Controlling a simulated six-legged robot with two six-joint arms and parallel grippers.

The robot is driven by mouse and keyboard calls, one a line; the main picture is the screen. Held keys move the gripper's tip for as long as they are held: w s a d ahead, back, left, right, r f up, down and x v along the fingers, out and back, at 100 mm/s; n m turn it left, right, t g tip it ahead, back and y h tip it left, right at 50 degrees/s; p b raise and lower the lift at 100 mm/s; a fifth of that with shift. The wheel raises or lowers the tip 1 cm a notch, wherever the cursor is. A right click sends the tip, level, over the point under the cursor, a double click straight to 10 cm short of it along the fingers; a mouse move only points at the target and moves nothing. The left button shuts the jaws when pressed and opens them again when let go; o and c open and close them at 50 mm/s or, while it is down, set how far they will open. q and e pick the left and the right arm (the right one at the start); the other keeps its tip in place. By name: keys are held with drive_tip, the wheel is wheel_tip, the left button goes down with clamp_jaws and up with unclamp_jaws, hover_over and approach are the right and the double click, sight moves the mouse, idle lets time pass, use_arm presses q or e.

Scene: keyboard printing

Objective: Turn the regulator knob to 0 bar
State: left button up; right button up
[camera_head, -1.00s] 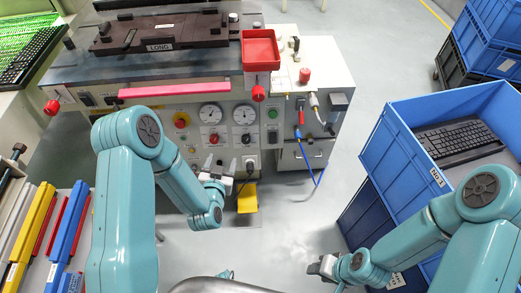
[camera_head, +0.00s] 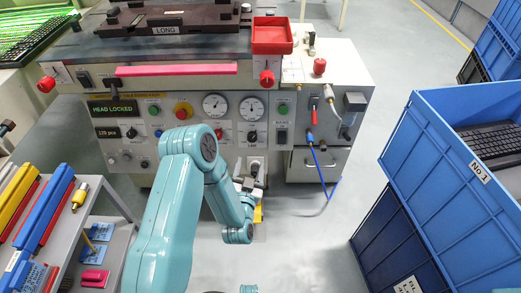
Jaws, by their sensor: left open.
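The machine's front panel (camera_head: 170,110) carries two round white gauges, a left one (camera_head: 215,105) and a right one (camera_head: 252,107). A small red knob (camera_head: 219,133) sits below the left gauge and a black knob (camera_head: 252,136) below the right one. I cannot tell from the labels which is the regulator knob, nor read the needles. My left gripper (camera_head: 250,170) is open, in front of the lower panel below the black knob, and looks empty. Its forearm hides part of the panel's lower middle. My right gripper is out of view.
A red tray (camera_head: 272,36) and a pink bar (camera_head: 176,69) jut out above the panel. A blue hose (camera_head: 322,165) hangs at the right. Blue crates (camera_head: 425,180) stand at the right and a grey cart (camera_head: 97,200) at the left. The floor between is clear.

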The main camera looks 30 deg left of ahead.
use_arm(q)
wheel_tip(320, 180, down, 5)
drive_tip(key=b, duration=0.6)
approach(252, 140)
drive_tip(key=x, duration=0.9)
drive_tip(key=shift+r, duration=0.1)
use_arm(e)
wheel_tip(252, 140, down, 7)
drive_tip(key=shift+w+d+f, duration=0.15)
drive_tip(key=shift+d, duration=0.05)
use_arm(q)
drive_tip(key=c, duration=1.1)
drive_tip(key=shift+o, duration=0.2)
drive_tip(key=shift+n+b, duration=0.3)
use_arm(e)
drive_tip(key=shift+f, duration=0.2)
